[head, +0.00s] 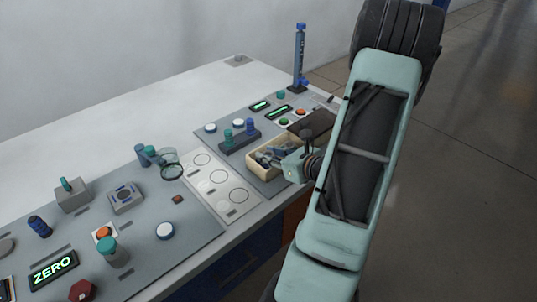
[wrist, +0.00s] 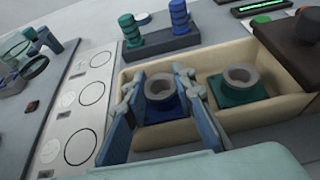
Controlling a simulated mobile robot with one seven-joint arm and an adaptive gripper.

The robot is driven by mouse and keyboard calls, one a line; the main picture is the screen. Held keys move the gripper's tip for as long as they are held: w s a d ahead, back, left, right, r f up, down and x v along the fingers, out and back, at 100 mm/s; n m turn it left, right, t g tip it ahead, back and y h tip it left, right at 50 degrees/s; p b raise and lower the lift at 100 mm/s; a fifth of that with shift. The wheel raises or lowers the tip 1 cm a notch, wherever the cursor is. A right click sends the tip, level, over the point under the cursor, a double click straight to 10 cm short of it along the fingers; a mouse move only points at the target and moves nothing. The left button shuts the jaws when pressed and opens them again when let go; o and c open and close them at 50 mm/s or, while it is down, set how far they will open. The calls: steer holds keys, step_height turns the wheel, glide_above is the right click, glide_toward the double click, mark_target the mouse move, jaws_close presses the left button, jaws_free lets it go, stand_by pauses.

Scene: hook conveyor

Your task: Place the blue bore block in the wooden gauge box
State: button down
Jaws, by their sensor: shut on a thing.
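The wooden gauge box (head: 259,165) is an open tan box near the far end of the desk, and it also fills the middle of the wrist view (wrist: 205,58). My gripper (wrist: 159,82) is shut on the blue bore block (wrist: 158,112), with one finger on each side of it. The block has a grey ring on top and sits within the box's left part. Whether its base touches the box floor cannot be told. In the head view my arm partly hides my gripper (head: 293,165) and the box's right end.
A teal bore block (wrist: 240,94) with a grey ring is in the right part of the box. A dark rack with blue and green ring stacks (wrist: 160,46) stands behind the box. A dark brown block (wrist: 292,40) stands at its right, and a pale circle-marked plate (wrist: 82,105) lies left.

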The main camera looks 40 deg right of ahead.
steer(key=shift+f, duration=0.25)
steer(key=c, duration=1.6)
jaws_free()
steer(key=shift+r+p, duration=0.4)
steer(key=shift+r, duration=0.1)
steer(key=v, duration=1.2)
steer(key=shift+r+p, duration=0.2)
steer(key=shift+p, duration=0.15)
